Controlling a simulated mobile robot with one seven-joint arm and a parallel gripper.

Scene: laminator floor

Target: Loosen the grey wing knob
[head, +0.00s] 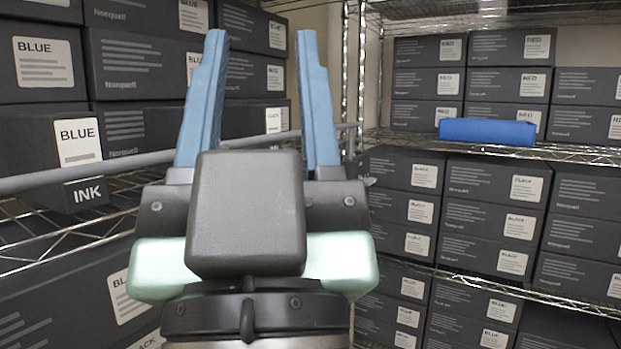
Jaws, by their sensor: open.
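My gripper (260,36) is in the middle of the head view, its two blue fingers pointing up and away. The fingers stand wide apart, with nothing held between them. I cannot make out a grey wing knob in this view. It may be outside the picture or hidden behind my gripper and its dark housing.
Wire shelves with dark boxes labelled BLUE (52,62) stand at the left. A grey bar (105,167) runs along them, above an INK sign (86,193).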

